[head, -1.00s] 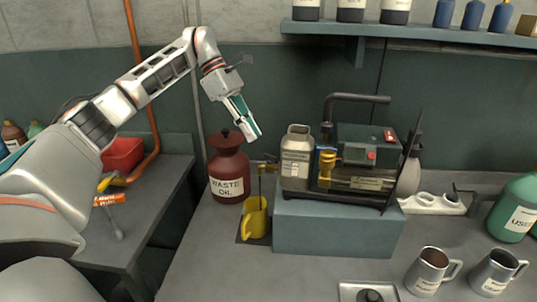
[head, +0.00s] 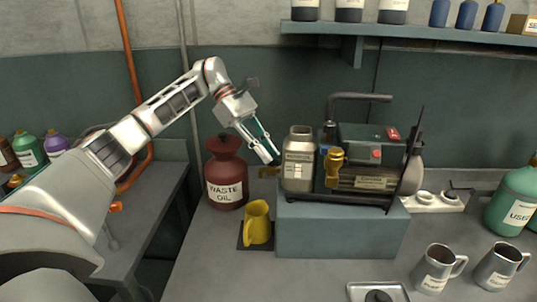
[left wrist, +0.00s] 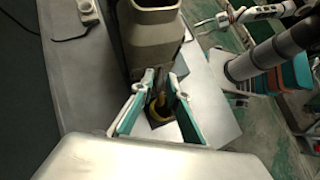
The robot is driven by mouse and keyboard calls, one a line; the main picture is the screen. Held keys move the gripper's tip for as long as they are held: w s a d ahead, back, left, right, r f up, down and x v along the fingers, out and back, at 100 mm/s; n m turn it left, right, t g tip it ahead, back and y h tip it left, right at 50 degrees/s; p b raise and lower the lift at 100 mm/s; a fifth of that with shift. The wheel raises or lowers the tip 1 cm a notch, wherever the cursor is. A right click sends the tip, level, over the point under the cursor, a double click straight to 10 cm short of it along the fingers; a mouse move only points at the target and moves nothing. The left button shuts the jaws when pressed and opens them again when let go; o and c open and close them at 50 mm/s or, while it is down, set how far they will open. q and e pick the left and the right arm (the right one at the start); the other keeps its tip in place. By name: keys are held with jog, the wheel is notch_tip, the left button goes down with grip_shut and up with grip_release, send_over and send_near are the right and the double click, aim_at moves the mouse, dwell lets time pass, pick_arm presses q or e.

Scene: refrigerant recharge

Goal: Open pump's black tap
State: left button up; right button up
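The pump (head: 372,152) stands on a blue-grey block (head: 340,232). A small brass tap (head: 268,171) sticks out at its left, above the yellow jug (head: 257,222); I cannot make out the tap's black handle now. My left gripper (head: 275,160) points down to the right, its tips close to this tap; contact cannot be told. In the left wrist view its fingers (left wrist: 161,78) are apart, with the jug (left wrist: 158,108) visible below between them. My right gripper (left wrist: 208,25) is small at the top of that view, its opening unclear.
A grey metal canister (head: 298,165) stands on the block just right of my left gripper. The red waste oil jar (head: 227,178) stands close on the left. Metal mugs (head: 435,268) are at the front right. The counter at front left is clear.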

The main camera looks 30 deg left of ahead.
pick_arm(q)
jog(key=shift+d+f, duration=0.25)
jog(key=shift+d, duration=0.05)
grip_shut()
jog(key=shift+s+n+t, duration=0.15)
jog(key=shift+n+t, duration=0.65)
jog(key=shift+n, duration=0.3)
